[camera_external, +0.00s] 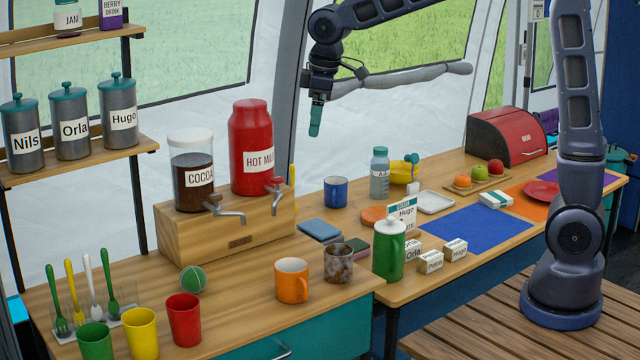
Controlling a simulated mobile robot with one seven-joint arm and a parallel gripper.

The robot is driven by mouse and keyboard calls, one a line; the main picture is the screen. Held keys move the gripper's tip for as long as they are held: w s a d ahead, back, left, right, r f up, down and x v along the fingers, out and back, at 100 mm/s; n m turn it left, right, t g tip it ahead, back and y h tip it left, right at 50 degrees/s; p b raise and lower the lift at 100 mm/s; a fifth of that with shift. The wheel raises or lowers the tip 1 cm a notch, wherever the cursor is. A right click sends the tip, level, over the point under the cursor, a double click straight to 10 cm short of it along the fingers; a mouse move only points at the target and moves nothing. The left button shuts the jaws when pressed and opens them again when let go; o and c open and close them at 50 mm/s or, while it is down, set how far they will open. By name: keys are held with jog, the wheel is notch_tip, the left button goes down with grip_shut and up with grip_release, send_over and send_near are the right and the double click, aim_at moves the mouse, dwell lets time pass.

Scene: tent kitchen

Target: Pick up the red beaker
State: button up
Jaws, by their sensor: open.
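The red beaker (184,320) stands upright near the front left of the wooden counter. It is right of a yellow beaker (141,333) and a green beaker (94,341), and looks empty. My gripper (316,122) hangs in the air above the back of the counter, up and to the right of the red beaker and well apart from it. It is open, with nothing seen between its fingers. One teal fingertip shows clearly.
A green ball (193,279) lies behind the red beaker. An orange mug (292,280) and a speckled mug (339,263) stand to its right. A wooden dispenser stand (224,232) holds the cocoa and red hot-milk containers. Counter between ball and orange mug is clear.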

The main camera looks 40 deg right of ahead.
jog(key=w+a+f+n, duration=0.2)
jog(key=a+f, duration=0.3)
jog(key=a, duration=0.5)
jog(key=n+g, duration=0.2)
jog(key=n, duration=0.4)
send_near(184, 312)
jog(key=w+f, duration=0.2)
jog(key=w, duration=0.1)
jog(key=shift+h, duration=0.4)
jog(key=shift+d+f, duration=0.2)
jog(key=shift+f, duration=2.35)
jog(key=shift+d+f, duration=0.15)
jog(key=shift+f, duration=2.4)
jog(key=c, duration=1)
